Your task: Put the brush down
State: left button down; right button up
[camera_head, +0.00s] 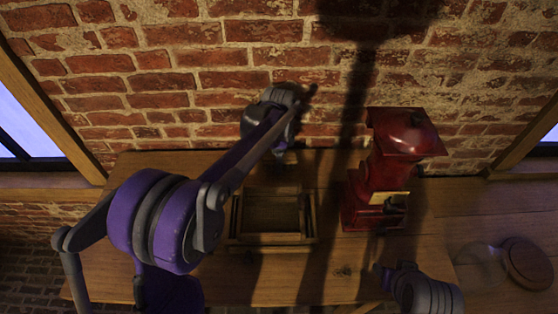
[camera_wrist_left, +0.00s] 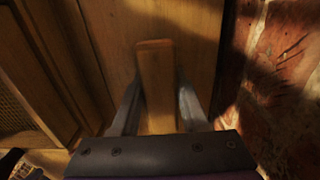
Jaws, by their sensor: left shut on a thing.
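The brush shows in the left wrist view as a plain wooden handle or block (camera_wrist_left: 157,95) standing between the two grey fingers of my left gripper (camera_wrist_left: 158,80). The gripper is shut on it. Its far end is close to a wooden surface, but I cannot tell whether it touches. In the head view my left gripper (camera_head: 280,155) points down over the back of the table, near the brick wall. The brush cannot be made out there, and any bristles are hidden. My right gripper (camera_head: 381,268) is low at the right, over the table's front, its fingers too small to judge.
A wooden tray (camera_head: 232,220) lies on the wooden table (camera_head: 110,265) below my left gripper. A tall red mill-like device (camera_head: 385,170) stands right of it. A glass jar (camera_head: 481,266) and a round wooden lid (camera_head: 528,262) are at far right. The brick wall (camera_head: 200,80) is close behind.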

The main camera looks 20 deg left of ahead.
pick_arm(q)
jog(key=shift+s+d+f+b, duration=0.1)
jog(key=shift+s+f+b, duration=0.2)
jog(key=shift+f, duration=0.35)
pick_arm(e)
jog(key=shift+s+f, duration=0.35)
jog(key=shift+f, duration=0.2)
pick_arm(q)
jog(key=shift+c, duration=2.1)
grip_release()
jog(key=shift+r, duration=0.25)
pick_arm(e)
jog(key=shift+w+r, duration=0.1)
jog(key=shift+r, duration=0.15)
pick_arm(q)
jog(key=r, duration=0.4)
jog(key=r+p, duration=0.1)
jog(key=r, duration=0.8)
jog(key=shift+w, duration=0.25)
pick_arm(e)
jog(key=shift+w+r, duration=0.45)
jog(key=shift+r, duration=0.35)
pick_arm(q)
jog(key=shift+f, duration=0.1)
